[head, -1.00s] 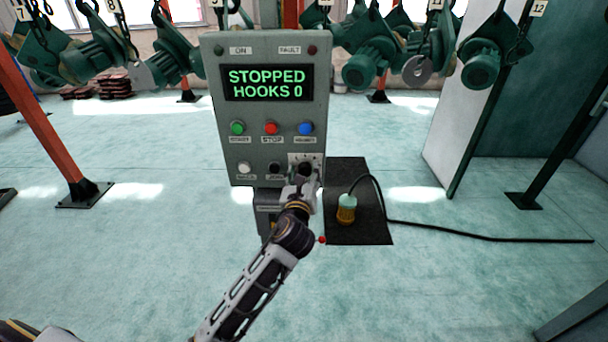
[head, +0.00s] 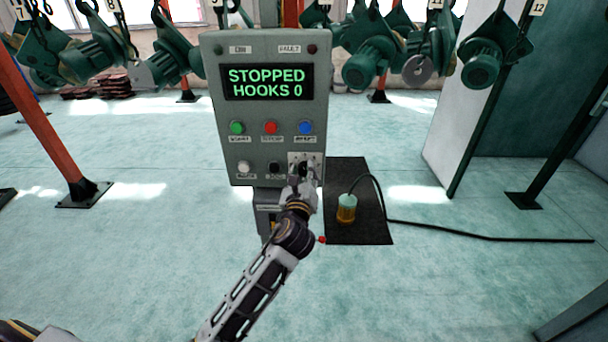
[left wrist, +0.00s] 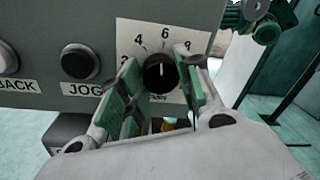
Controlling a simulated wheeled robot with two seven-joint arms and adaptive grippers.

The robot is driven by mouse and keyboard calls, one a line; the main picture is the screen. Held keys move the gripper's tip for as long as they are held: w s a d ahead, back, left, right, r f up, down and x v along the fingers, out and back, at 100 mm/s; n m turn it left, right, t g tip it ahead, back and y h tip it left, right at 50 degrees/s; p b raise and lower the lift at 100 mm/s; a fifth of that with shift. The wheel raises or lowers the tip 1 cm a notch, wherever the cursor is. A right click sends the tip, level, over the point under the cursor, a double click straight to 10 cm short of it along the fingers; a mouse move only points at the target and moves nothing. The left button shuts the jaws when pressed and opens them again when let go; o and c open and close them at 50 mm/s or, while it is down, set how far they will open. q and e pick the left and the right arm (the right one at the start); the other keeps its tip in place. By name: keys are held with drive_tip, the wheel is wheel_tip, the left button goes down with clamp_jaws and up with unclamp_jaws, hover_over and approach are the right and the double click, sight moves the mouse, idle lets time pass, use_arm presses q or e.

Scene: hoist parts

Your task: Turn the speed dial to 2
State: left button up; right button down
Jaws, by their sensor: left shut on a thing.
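The speed dial (left wrist: 160,73) is a round black knob on a white number plate (left wrist: 135,28) at the lower right of the grey control panel (head: 222,110). In the left wrist view its white mark points up, close to the 6. The 2 is at the plate's left side, partly by a finger. My left gripper (left wrist: 161,88) is shut on the dial, one green-padded finger on each side of it. In the head view my left gripper (head: 302,178) is in front of the plate and hides much of the dial. My right gripper is not in view.
The black JOG button (left wrist: 80,62) is left of the dial. Green, red and blue buttons (head: 305,128) are above. The display (head: 267,82) reads STOPPED, HOOKS 0.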

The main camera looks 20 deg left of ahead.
use_arm(q)
drive_tip(key=shift+n, duration=1.1)
drive_tip(key=shift+f+n+b, duration=0.1)
drive_tip(key=shift+n+b, duration=0.55)
drive_tip(key=shift+n, duration=0.55)
drive_tip(key=n+b, duration=0.2)
drive_tip(key=n, duration=0.2)
drive_tip(key=shift+f+t+y, duration=0.1)
drive_tip(key=shift+t+y, duration=0.2)
drive_tip(key=shift+y, duration=0.1)
drive_tip(key=shift+n, duration=0.6)
drive_tip(key=shift+n+b, duration=0.8)
drive_tip(key=shift+n, duration=0.7)
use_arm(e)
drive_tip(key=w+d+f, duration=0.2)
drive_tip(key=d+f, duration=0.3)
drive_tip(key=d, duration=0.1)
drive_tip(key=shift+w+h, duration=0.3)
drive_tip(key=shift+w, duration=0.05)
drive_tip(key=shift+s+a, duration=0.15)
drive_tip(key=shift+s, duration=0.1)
